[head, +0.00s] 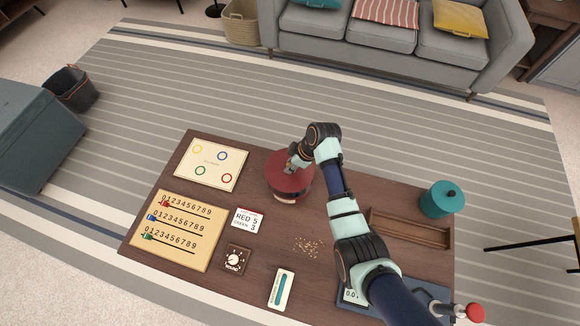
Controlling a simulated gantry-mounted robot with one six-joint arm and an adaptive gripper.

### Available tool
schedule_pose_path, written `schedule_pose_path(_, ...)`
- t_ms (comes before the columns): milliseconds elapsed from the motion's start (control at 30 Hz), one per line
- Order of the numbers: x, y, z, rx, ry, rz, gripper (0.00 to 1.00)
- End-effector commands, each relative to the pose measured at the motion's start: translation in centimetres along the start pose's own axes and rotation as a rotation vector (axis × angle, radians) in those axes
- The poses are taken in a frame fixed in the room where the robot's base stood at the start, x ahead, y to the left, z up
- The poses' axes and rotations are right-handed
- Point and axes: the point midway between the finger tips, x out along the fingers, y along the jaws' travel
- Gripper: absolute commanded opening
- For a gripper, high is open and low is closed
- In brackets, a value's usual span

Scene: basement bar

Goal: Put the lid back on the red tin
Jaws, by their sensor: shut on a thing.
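The red tin (303,193) stands near the middle of the table's far part in the head view. Its dark red side and a pale patch low on its front show. A round red lid (279,167) covers the view into the tin from above. My gripper (292,167) points down at the lid's middle and is shut on it, most likely by a knob that the fingers hide. I cannot tell whether the lid rests on the rim or hangs just above it.
A lidded teal tin (442,201) and a long wooden tray (410,232) are at the right. Small grains (309,246) lie scattered in front. A ring board (211,163), a number board (177,231), a dial box (235,259) and a scale (350,297) take up other parts of the table (263,293).

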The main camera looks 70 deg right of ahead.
Motion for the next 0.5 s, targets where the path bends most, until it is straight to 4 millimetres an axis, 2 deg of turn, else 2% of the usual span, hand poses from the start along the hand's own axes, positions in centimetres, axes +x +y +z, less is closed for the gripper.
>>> schedule_pose_path(267, 0.8, 0.0, 0.3, 0.001, 0.0, 0.001, 0.0)
schedule_pose_path(500, 3.1, 0.0, 1.3, 0.002, 0.0, 0.002, 0.0)
